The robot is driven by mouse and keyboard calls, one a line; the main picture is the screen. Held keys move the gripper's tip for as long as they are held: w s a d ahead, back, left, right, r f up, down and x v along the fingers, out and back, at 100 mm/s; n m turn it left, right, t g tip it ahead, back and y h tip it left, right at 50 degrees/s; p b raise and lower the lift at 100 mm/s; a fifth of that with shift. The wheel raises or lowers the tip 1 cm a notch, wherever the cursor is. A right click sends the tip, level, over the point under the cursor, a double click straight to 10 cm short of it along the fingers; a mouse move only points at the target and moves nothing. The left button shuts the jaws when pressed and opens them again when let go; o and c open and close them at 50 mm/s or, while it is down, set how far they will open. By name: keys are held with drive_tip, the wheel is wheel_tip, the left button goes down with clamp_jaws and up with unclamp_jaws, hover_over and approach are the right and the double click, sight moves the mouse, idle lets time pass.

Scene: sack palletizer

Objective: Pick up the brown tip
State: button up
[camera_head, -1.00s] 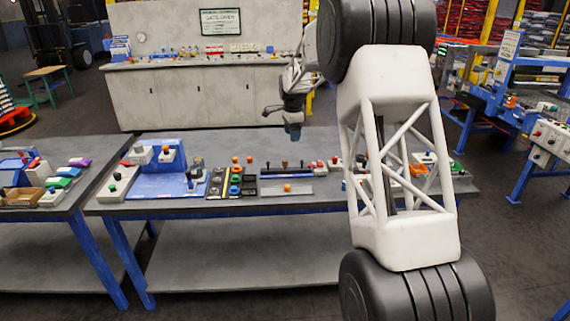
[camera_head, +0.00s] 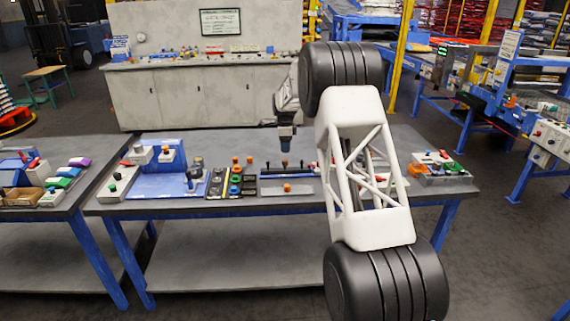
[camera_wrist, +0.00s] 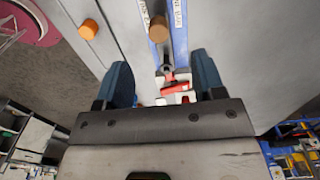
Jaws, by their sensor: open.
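The brown tip (camera_wrist: 159,28) shows in the wrist view as a short round brown knob by a blue strip with white labels, near the top of the picture. My gripper (camera_wrist: 161,62) is open, with its two blue fingers spread and nothing held between them. The brown tip lies ahead of the fingertips, roughly in line with the gap between them, and is not touched. In the head view my gripper (camera_head: 286,148) points down above the middle of the grey workbench (camera_head: 240,152).
An orange knob (camera_wrist: 89,28) stands left of the brown tip. A red handle (camera_wrist: 176,88) shows between my fingers, farther down the picture. On the bench are a blue fixture (camera_head: 160,184), an orange-topped block (camera_head: 287,188) and a control box (camera_head: 440,170) at right.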

sight(285, 160)
drive_tip(key=shift+f, duration=1.3)
drive_tip(key=shift+s+f, duration=0.1)
drive_tip(key=shift+f, duration=2.5)
drive_tip(key=c, duration=1)
drive_tip(key=shift+r, duration=0.15)
drive_tip(key=shift+r, duration=1.7)
drive_tip(key=s+d+r, duration=0.1)
drive_tip(key=s, duration=1.5)
drive_tip(key=shift+d+r, duration=0.15)
drive_tip(key=shift+d, duration=0.1)
